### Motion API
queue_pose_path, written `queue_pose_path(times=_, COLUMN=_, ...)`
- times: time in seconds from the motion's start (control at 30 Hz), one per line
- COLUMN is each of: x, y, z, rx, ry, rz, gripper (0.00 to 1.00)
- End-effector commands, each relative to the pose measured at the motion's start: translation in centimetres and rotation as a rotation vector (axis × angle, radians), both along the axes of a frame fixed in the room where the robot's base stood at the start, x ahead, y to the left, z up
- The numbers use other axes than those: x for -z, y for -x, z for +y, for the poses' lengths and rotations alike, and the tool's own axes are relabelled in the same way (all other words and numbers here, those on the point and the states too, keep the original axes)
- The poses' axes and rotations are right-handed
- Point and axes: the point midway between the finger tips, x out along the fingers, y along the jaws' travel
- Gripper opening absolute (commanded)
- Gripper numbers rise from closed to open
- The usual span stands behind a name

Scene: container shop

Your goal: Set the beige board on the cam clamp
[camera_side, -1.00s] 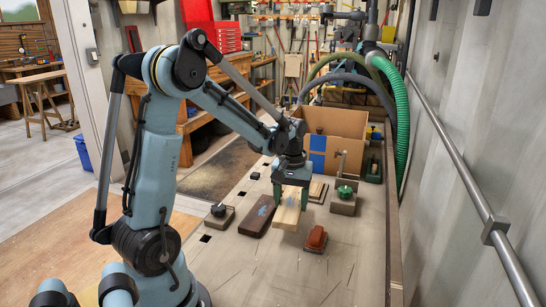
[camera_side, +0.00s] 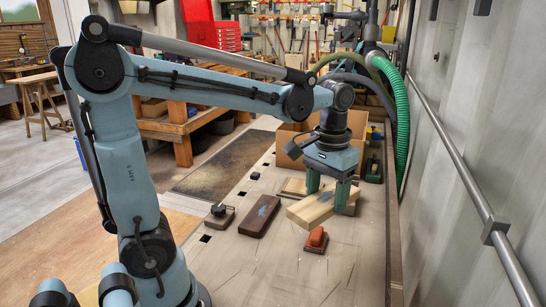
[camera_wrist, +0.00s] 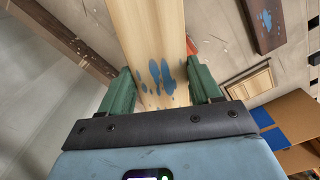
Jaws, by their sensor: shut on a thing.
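The beige board (camera_side: 316,208) is pale wood with blue stains. My gripper (camera_side: 329,194) is shut across it, with one green finger on each side. In the wrist view the board (camera_wrist: 150,30) runs away from between the fingers (camera_wrist: 162,88), with the blue stains near them. A block with a green knob and an upright rod, seen earlier at the right of the bench, is now hidden behind my gripper and the board. Whether the board touches anything below is unclear. A small block with a black knob (camera_side: 219,214) stands at the left; I cannot tell which block is the cam clamp.
A dark brown board (camera_side: 260,216) and a red-brown block (camera_side: 316,240) lie on the bench nearby. A cardboard box (camera_side: 291,143) stands behind my gripper. A green-topped tool (camera_side: 374,168) is at the back right. The bench front is clear.

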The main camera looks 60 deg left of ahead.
Motion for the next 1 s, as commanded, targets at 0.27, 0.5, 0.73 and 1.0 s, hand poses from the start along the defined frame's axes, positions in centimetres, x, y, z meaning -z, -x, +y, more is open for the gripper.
queue_pose_path(times=0.27, x=-2.1, y=0.3, z=-1.6, rx=0.259, ry=0.0, rz=0.0, gripper=0.29)
queue_pose_path(times=0.5, x=-1.8, y=-1.2, z=3.8, rx=0.097, ry=0.0, rz=0.0, gripper=0.29)
queue_pose_path(times=0.73, x=-0.8, y=-1.5, z=13.5, rx=-0.192, ry=0.0, rz=0.0, gripper=0.29)
queue_pose_path(times=1.0, x=0.4, y=0.5, z=22.1, rx=-0.44, ry=0.0, rz=0.0, gripper=0.29)
